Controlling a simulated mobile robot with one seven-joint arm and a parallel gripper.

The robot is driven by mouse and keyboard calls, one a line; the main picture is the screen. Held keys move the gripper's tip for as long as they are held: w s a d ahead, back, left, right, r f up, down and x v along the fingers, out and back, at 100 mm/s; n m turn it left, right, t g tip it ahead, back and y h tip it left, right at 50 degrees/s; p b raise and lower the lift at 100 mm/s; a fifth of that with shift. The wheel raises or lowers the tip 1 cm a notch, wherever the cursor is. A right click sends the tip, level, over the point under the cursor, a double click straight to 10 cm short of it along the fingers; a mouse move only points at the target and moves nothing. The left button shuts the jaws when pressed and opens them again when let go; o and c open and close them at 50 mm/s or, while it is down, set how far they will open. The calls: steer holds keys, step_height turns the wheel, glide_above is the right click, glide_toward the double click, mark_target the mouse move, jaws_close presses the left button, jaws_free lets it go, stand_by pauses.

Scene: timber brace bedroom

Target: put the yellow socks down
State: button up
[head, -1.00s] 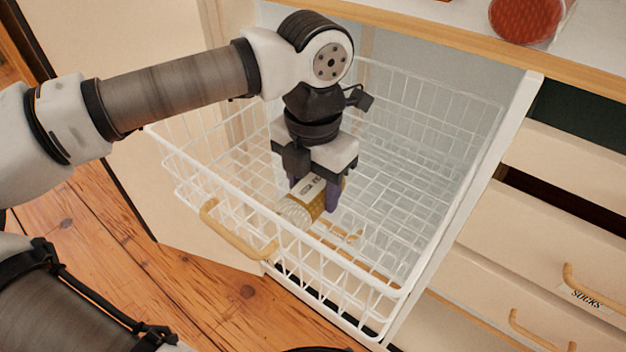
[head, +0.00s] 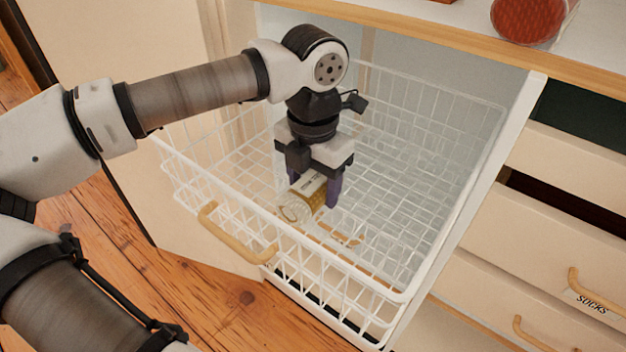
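The yellow socks (head: 311,194) are a rolled bundle with a pale paper band. They are inside the white wire basket (head: 205,197), behind its front handle. My gripper (head: 314,191) points down into the basket with its dark purple fingers on either side of the bundle, and it is shut on the socks. Whether the bundle touches the basket floor is hard to tell. The finger contact is partly hidden by the bundle.
A drawer labelled socks (head: 545,262) is at the right. A red round object (head: 527,18) sits on the countertop (head: 450,42) above.

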mark_target(312, 181)
steer(key=shift+o, duration=1.3)
step_height(312, 181, up, 8)
steer(key=shift+p, duration=0.9)
steer(key=shift+a, duration=0.1)
